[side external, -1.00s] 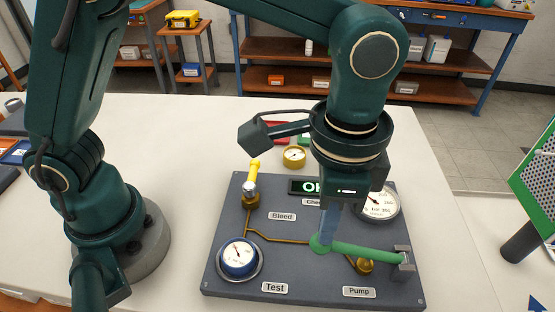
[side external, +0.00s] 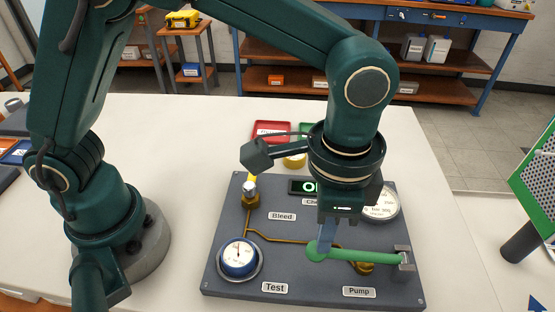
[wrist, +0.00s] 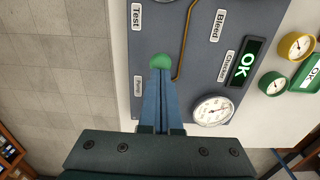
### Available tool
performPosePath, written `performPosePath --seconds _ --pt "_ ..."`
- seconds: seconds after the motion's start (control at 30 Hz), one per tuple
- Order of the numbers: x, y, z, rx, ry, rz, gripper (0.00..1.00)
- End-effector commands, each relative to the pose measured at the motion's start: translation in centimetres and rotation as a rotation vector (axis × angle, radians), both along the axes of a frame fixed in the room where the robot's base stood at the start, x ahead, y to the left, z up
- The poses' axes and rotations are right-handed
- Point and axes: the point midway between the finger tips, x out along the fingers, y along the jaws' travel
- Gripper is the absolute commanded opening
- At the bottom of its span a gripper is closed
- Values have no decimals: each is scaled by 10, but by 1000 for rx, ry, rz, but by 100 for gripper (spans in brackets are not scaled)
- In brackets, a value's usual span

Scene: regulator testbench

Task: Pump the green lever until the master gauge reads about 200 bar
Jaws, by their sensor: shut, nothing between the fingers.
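The green lever (side external: 362,257) lies nearly level across the Pump side of the grey board, from its bracket at right to a round knob. My gripper (side external: 324,246) points down with its fingers shut, its tips at the knob; nothing shows between them. In the wrist view the shut fingers (wrist: 160,90) end at the green knob (wrist: 160,61), and the rest of the lever is hidden. A large white gauge, probably the master gauge, is partly hidden by my gripper (side external: 384,207); it shows whole in the wrist view (wrist: 212,110), its reading too small to tell.
The blue-rimmed Test gauge (side external: 239,257) sits at the board's front left. A yellow-handled Bleed valve (side external: 250,189) stands behind it. A display (wrist: 244,65) reads OK. A red tray (side external: 271,131) and a green tray (wrist: 308,76) lie beyond the board.

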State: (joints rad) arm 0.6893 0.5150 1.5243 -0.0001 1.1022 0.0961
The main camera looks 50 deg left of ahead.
Motion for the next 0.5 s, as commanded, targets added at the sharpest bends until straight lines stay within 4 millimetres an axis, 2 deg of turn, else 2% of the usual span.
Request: performPosePath --seconds 0.5 --pt "0 0 -7 1 1 0 0"
